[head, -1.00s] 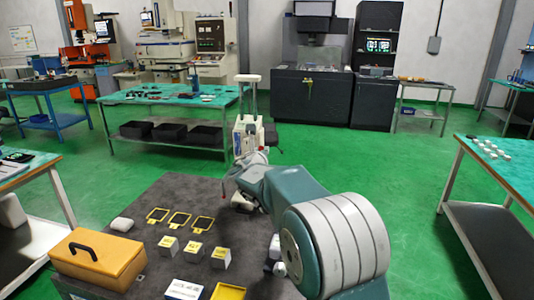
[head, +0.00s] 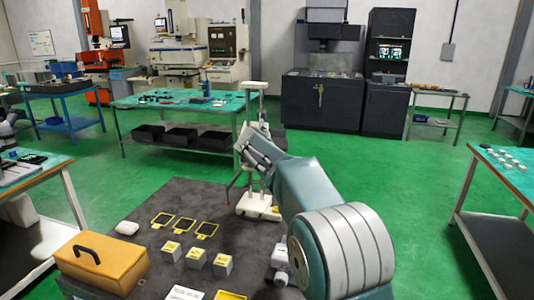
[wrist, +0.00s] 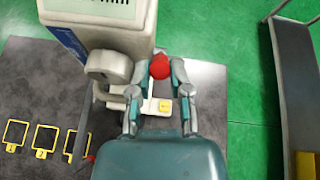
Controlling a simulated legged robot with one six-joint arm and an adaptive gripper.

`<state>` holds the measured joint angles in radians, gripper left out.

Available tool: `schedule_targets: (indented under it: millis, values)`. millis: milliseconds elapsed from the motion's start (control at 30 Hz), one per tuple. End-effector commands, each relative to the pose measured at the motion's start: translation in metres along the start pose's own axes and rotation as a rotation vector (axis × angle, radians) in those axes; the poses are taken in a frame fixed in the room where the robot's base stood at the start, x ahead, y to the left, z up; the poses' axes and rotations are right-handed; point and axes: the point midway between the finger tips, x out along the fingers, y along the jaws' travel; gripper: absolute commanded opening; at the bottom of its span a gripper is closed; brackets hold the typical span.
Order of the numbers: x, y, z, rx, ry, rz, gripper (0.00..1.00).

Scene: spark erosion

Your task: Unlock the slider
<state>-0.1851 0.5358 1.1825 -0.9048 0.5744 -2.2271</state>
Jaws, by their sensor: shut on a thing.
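A cream measuring stand (head: 258,94) with an upright column and a pale base (head: 256,207) stands at the far edge of the dark grey surface. In the wrist view its cream slider housing (wrist: 112,42) fills the upper left, with a display at its top edge. A red round knob (wrist: 160,67) sits at the housing's right side. My gripper (wrist: 161,72) is shut on the red knob, with one finger on each side. In the head view my wrist covers much of the slider, and the knob cannot be made out there.
Yellow frames (head: 184,224) and several pale blocks (head: 196,258) lie on the dark surface (head: 225,195). A yellow box with a black handle (head: 100,262) is at the left. Benches stand left, behind and right (head: 505,176). Green floor (head: 400,185) is clear between.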

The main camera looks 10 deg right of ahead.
Motion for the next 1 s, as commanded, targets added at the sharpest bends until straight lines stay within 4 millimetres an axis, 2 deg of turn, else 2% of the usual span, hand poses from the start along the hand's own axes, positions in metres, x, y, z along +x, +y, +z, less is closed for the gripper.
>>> schedule_targets:
  millis: [800,833,1000]
  values:
    - [-0.0003,-0.0022,0.0039,0.004,0.047,0.008,0.0]
    - [-0.0003,-0.0022,0.0039,0.004,0.047,0.008,0.38]
    - [-0.0007,-0.0019,0.0035,0.004,0.048,0.008,0.39]
